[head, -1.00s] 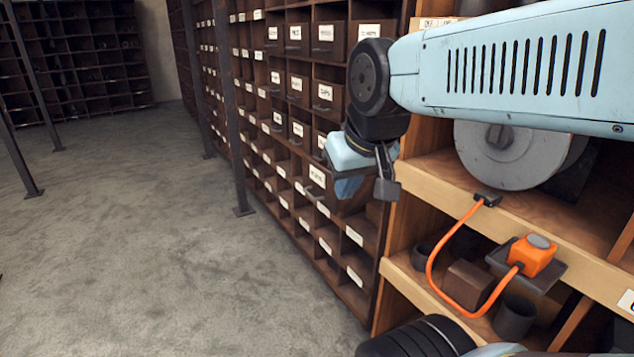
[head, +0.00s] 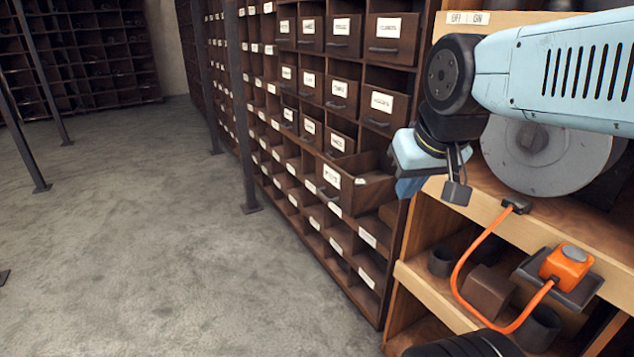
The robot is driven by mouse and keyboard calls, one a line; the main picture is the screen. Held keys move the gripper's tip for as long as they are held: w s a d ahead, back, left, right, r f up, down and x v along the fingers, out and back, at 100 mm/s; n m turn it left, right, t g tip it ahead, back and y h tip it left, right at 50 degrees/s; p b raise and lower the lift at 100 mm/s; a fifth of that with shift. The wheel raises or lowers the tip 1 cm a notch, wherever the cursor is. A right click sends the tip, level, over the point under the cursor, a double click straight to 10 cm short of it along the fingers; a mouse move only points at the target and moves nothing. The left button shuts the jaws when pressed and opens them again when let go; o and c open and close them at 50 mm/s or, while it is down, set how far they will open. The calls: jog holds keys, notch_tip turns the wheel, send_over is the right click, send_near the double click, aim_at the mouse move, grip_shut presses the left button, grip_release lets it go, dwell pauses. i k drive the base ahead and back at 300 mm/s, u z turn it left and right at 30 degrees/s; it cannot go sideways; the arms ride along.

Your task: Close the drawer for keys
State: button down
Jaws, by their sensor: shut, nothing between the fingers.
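One drawer (head: 340,188) stands pulled out of the dark wooden cabinet, at the cabinet's right side near the shelf upright. Its white label is too small to read surely, so I cannot tell if it is the keys drawer. Its inside is partly visible, with a small pale item (head: 360,181) in it. My gripper (head: 457,190) is shut and empty, to the right of the open drawer and apart from it in the picture, in front of the light wooden shelf. The wrist hides part of the cabinet's right edge.
Other labelled drawers (head: 389,103) above sit in their slots; open cubbies (head: 365,262) lie below. Metal posts (head: 245,130) stand left; the concrete floor is clear.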

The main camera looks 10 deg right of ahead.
aim_at(335, 180)
jog(key=z, duration=0.05)
jog(key=i, duration=0.95)
jog(key=u, duration=0.1)
